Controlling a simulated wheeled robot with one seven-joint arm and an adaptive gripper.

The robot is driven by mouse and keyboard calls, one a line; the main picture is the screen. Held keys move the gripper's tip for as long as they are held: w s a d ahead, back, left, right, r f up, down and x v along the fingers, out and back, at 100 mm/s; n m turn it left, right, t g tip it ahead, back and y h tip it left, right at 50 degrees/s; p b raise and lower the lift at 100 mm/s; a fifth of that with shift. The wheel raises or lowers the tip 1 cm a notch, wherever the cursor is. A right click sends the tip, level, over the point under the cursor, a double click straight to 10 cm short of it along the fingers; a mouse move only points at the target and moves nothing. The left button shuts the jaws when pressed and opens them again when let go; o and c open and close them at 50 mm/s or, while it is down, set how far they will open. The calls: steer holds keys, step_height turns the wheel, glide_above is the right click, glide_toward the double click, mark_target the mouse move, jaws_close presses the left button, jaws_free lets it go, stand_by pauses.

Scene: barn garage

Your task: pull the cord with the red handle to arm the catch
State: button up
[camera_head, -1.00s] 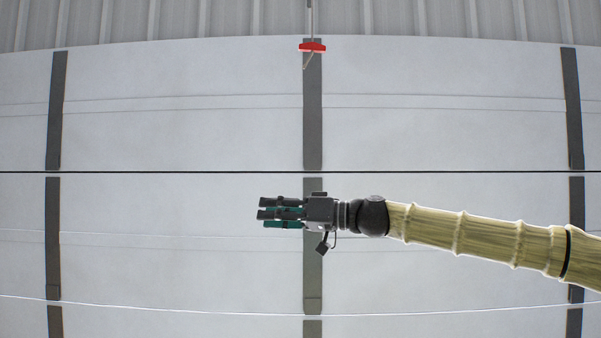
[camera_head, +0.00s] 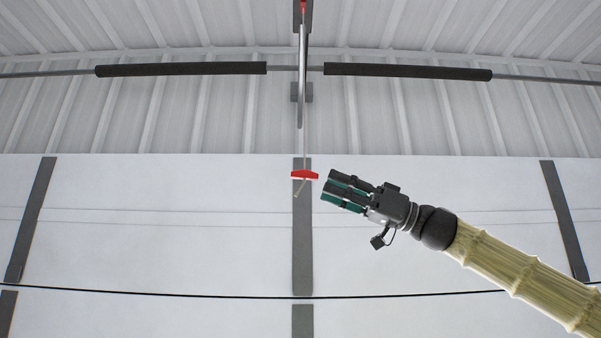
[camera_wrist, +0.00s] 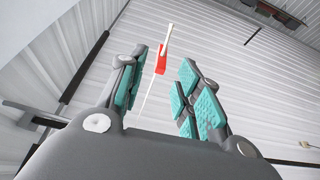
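The red handle (camera_head: 304,175) hangs at the lower end of a thin cord (camera_head: 305,135), in front of the white panelled door. My gripper (camera_head: 345,191) is just right of the handle and a little lower in the head view, fingers pointing left. In the wrist view the handle (camera_wrist: 161,58) shows between and beyond the fingers of my gripper (camera_wrist: 160,88). The fingers are spread apart with nothing between their pads; I cannot tell the exact distance to the handle. The cord's top joins a red fitting (camera_head: 303,6) on the overhead rail.
A horizontal bar with dark sleeves (camera_head: 181,69) runs across above the door. A dark vertical strip (camera_head: 303,240) on the white door (camera_head: 160,225) lies behind the handle. The space around the handle looks clear.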

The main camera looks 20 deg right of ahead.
mark_target(307, 178)
steer(key=p+x, duration=0.2)
steer(key=x, duration=0.5)
steer(key=shift+w+f, duration=0.1)
steer(key=shift+f, duration=0.05)
